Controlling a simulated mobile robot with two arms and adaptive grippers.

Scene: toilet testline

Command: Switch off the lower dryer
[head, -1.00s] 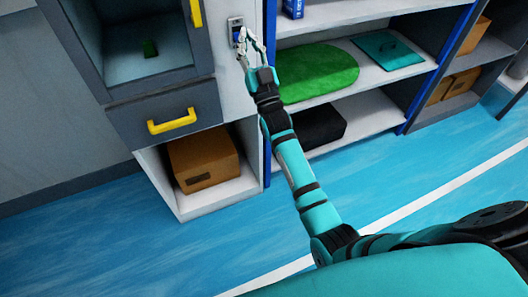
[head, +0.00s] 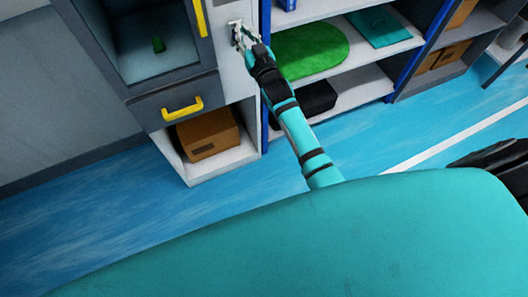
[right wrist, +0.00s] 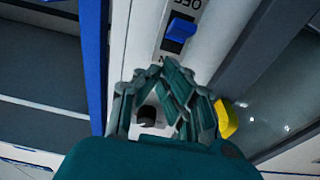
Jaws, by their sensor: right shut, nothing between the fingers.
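A blue switch (right wrist: 181,29) sits in a dark slot on a pale panel (right wrist: 210,40). "OFF" is printed at the upper end of the slot, and part of a label shows at its lower end. The blue part stands toward the OFF end, with dark slot below it. My right gripper (right wrist: 172,75) is shut and empty, just below the switch in the wrist view. In the head view my right gripper (head: 245,36) is at the panel and mostly covers the switch; contact cannot be told. The grey cabinet (head: 133,82) beside it has a window with a green item (head: 158,45) inside.
A yellow drawer handle (head: 182,107) and a cardboard box (head: 207,133) are below the cabinet window. Right of the panel, a blue post (head: 265,90) edges shelves with a green mat (head: 310,50) and black box (head: 305,98). The blue floor in front is open.

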